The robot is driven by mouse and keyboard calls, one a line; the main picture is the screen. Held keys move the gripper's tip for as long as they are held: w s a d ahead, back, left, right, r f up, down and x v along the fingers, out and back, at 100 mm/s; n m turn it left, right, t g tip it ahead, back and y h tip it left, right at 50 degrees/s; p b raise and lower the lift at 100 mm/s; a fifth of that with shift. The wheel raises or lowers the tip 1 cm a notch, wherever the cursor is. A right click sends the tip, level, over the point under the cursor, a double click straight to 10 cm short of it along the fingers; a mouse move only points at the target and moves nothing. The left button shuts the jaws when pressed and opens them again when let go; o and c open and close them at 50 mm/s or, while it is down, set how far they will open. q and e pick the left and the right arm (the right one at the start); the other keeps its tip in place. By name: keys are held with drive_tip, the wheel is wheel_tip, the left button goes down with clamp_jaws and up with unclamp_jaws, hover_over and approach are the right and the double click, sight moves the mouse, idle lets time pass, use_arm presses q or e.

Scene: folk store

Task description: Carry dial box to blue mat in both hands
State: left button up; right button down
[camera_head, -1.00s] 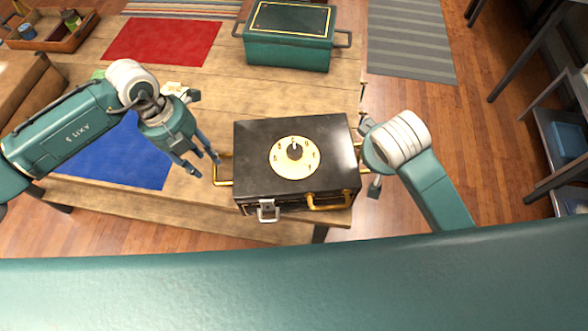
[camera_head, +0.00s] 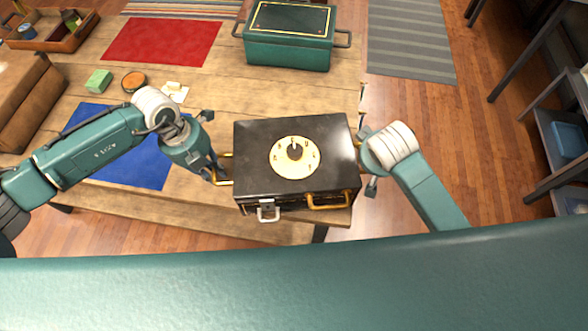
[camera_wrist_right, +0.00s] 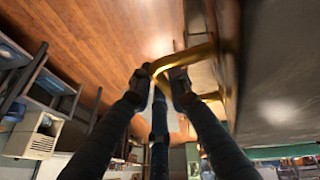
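The dial box (camera_head: 255,145) is black with a cream dial on its lid and brass handles. It stands on the wooden table near the front edge. The blue mat (camera_head: 150,165) lies flat to its left, partly covered by my left arm. My left gripper (camera_head: 217,172) is at the box's left handle (camera_head: 224,183); whether its fingers are closed is hidden. My right gripper (camera_wrist_right: 160,82) is at the right-side brass handle (camera_wrist_right: 190,55), fingers apart on either side of the bar. In the head view it is mostly hidden beside the box (camera_head: 370,170).
A teal chest (camera_head: 290,52) stands behind the box. A red mat (camera_head: 160,40) lies at the back left. A green block (camera_head: 99,80), a round brown dish (camera_head: 134,80) and a wooden tray (camera_head: 50,32) stand at the left. Shelving (camera_head: 560,140) is at the right.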

use_arm(q)
drive_tip(key=shift+w+r, duration=0.1)
drive_tip(key=shift+r, duration=0.1)
clamp_jaws()
use_arm(e)
drive_tip(key=shift+w+r, duration=0.1)
drive_tip(key=shift+r, duration=0.1)
